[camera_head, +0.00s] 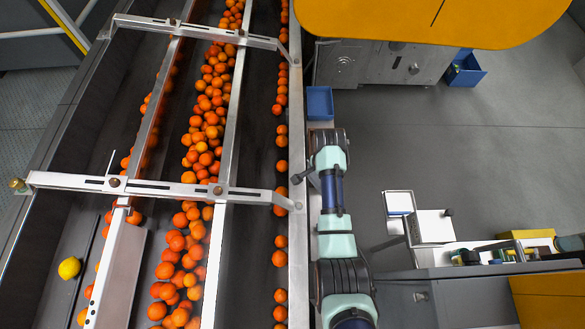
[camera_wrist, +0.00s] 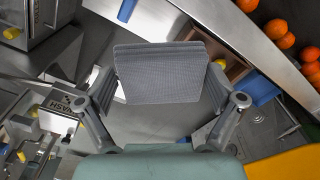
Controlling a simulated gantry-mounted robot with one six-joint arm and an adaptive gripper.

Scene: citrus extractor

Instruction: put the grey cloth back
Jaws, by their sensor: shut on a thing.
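The grey cloth (camera_wrist: 160,72) shows large in the middle of the wrist view as a flat, slightly folded panel. My gripper (camera_wrist: 162,88) has one finger at each side edge of the cloth and is shut on it. The cloth is held up in front of the wrist, apart from the surfaces behind it. In the head view my arm reaches up along the right side of the conveyor. Its fingers and the cloth cannot be made out there.
The conveyor with several oranges (camera_head: 205,130) runs on the left behind a metal rail (camera_head: 298,235). A blue bin (camera_head: 320,101) is just beyond my arm's end. A brown open box (camera_wrist: 236,68) is right of the cloth. A white box (camera_head: 432,227) stands lower right; grey floor is open between.

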